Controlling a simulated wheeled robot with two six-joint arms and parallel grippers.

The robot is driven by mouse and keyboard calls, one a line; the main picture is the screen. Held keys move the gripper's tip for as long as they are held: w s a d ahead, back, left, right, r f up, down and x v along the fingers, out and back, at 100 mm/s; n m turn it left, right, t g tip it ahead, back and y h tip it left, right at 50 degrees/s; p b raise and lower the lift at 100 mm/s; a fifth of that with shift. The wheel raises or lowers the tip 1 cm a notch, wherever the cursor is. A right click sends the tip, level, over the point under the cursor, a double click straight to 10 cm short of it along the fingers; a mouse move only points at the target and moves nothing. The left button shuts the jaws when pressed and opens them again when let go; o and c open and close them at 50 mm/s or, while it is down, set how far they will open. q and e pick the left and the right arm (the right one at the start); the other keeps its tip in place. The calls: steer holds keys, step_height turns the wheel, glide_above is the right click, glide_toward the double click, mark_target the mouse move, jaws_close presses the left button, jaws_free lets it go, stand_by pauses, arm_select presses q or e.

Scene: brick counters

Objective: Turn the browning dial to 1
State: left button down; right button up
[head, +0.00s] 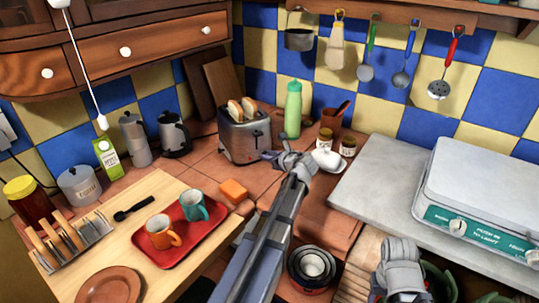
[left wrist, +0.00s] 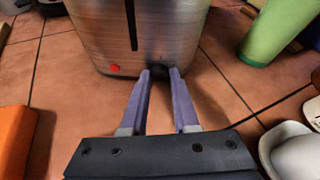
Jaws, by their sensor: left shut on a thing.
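The silver toaster (head: 238,142) stands on the tiled counter with bread slices in its top. In the left wrist view the toaster (left wrist: 100,35) shows a dark vertical slot, a red button (left wrist: 115,69) and the small dark browning dial (left wrist: 159,71) low on its face. My left gripper (left wrist: 160,73) is shut on the dial, one finger on each side; the dial's marking cannot be read. In the head view my left gripper (head: 270,155) reaches the toaster's lower front. My right gripper (head: 400,282) is at the bottom right, away from the toaster; its fingers are not clear.
A green bottle (head: 293,110) stands right of the toaster, and a white butter dish (head: 326,159) with jars lies beyond my left arm. An orange sponge (head: 233,191) lies left of the arm, near a red tray (head: 178,254) with two mugs.

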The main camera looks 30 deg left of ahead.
arm_select(q)
steer(key=n+t, duration=0.1)
steer(key=n, duration=0.1)
steer(key=shift+s+a+f+n+t+h+b, duration=0.1)
steer(key=shift+s+f+n+t+h+b, duration=0.1)
steer(key=shift+s+n+t+h+b, duration=0.15)
steer(key=shift+s+f+n+t+h+b, duration=0.1)
steer(key=shift+n+t+h+b, duration=0.15)
steer(key=shift+n+t+b, duration=0.5)
steer(key=n+t+b, duration=0.2)
steer(key=n, duration=0.1)
steer(key=shift+s+a+f, duration=0.1)
steer(key=shift+a+f, duration=0.05)
steer(key=shift+f, duration=0.05)
steer(key=shift+n+t+b, duration=0.6)
steer(key=shift+n+b, duration=0.5)
steer(key=shift+n, duration=0.1)
steer(key=shift+r, duration=0.1)
steer(key=c, duration=0.7)
jaws_free()
steer(key=shift+a, duration=0.1)
